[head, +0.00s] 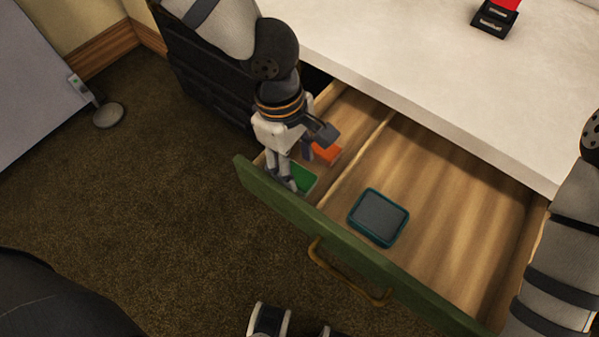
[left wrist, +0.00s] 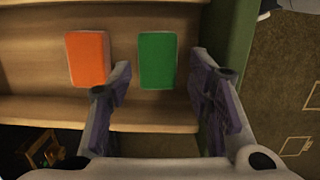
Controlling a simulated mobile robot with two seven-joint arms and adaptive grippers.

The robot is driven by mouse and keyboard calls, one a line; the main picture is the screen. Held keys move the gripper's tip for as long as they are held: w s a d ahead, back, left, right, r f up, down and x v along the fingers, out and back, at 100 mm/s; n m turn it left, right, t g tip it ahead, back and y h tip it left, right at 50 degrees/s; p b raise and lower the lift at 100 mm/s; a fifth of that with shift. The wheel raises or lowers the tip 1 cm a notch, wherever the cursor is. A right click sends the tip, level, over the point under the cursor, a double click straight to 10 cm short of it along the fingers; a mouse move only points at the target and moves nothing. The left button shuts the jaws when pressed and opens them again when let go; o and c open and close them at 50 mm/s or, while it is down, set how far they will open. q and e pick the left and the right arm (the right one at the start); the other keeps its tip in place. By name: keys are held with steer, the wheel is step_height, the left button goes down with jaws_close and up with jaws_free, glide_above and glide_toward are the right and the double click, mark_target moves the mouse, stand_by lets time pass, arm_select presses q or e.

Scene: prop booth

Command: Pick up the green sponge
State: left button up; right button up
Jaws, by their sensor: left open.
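The green sponge (head: 304,178) lies flat in the narrow left compartment of the open drawer, near the drawer's green front. In the left wrist view the green sponge (left wrist: 157,60) shows as a whole block, a little beyond my fingertips and between their lines. My left gripper (head: 300,168) is open above the sponge and hides part of it in the head view. Its two fingers also show in the left wrist view (left wrist: 162,75), spread apart with nothing held. My right arm stands at the right edge of the head view; its gripper is not seen.
An orange block (head: 326,152) lies beside the sponge in the same compartment. A wooden divider (head: 358,160) separates it from the wide compartment, which holds a teal-rimmed tray (head: 378,217). The drawer front (head: 345,245) has a brass handle (head: 345,280). A pale countertop (head: 430,65) overhangs the drawer.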

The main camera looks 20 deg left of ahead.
mark_target(297, 174)
arm_select(q)
step_height(297, 174, down, 4)
steer(key=shift+w+d+f, duration=0.1)
steer(key=shift+d+f, duration=0.05)
steer(key=c, duration=0.7)
arm_select(e)
steer(key=shift+s+f, duration=0.15)
steer(key=shift+f, duration=0.05)
arm_select(q)
step_height(297, 174, up, 10)
steer(key=shift+r+p, duration=0.1)
steer(key=shift+p, duration=0.35)
arm_select(e)
steer(key=shift+w+r, duration=0.65)
arm_select(q)
steer(key=shift+c, duration=0.4)
